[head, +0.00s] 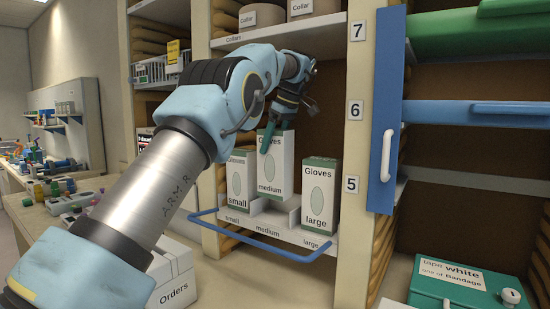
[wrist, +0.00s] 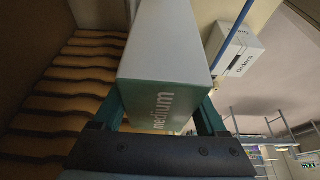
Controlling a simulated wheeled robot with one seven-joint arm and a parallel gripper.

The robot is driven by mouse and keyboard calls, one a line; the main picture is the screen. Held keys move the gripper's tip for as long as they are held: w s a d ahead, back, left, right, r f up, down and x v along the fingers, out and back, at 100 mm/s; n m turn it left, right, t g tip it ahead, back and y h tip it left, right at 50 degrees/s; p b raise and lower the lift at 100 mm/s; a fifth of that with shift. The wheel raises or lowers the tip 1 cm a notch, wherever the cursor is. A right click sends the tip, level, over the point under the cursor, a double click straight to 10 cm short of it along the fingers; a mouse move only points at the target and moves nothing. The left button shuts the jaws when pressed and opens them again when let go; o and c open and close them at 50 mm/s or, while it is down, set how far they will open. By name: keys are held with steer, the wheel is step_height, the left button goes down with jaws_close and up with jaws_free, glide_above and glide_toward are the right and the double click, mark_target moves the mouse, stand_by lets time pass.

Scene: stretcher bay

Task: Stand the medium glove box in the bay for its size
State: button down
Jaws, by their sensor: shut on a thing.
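The medium glove box (head: 275,168) is white and green and upright, between the small glove box (head: 240,178) on the left and the large glove box (head: 320,195) on the right. My gripper (head: 272,133) is shut on its upper part from above. In the wrist view the medium glove box (wrist: 165,65) fills the space between the fingers (wrist: 165,120). Its base appears higher than the other two boxes' bases, at or above the middle bay marked medium (head: 268,226); I cannot tell whether it touches the shelf.
The bays have low white dividers (head: 293,208) and a blue rail (head: 262,245) along the front. A shelf with collars (head: 262,15) is above. A blue panel with a white handle (head: 386,155) is on the right. An Orders box (head: 175,285) stands lower left.

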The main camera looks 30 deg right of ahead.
mark_target(283, 144)
steer(key=shift+w+d+r+p, duration=0.15)
steer(key=shift+w+d+p, duration=0.05)
steer(key=shift+d+p, duration=0.15)
step_height(283, 144, down, 2)
steer(key=shift+f+b, duration=0.25)
steer(key=shift+b, duration=0.05)
steer(key=shift+f+p, duration=0.45)
steer(key=shift+f, duration=1.25)
steer(key=shift+w+d+f+p, duration=0.1)
steer(key=shift+d+f+p, duration=0.05)
steer(key=shift+f+p, duration=0.4)
steer(key=shift+f, duration=0.15)
steer(key=shift+f, duration=0.2)
jaws_free()
steer(key=shift+b+v, duration=0.6)
steer(key=shift+v, duration=3.35)
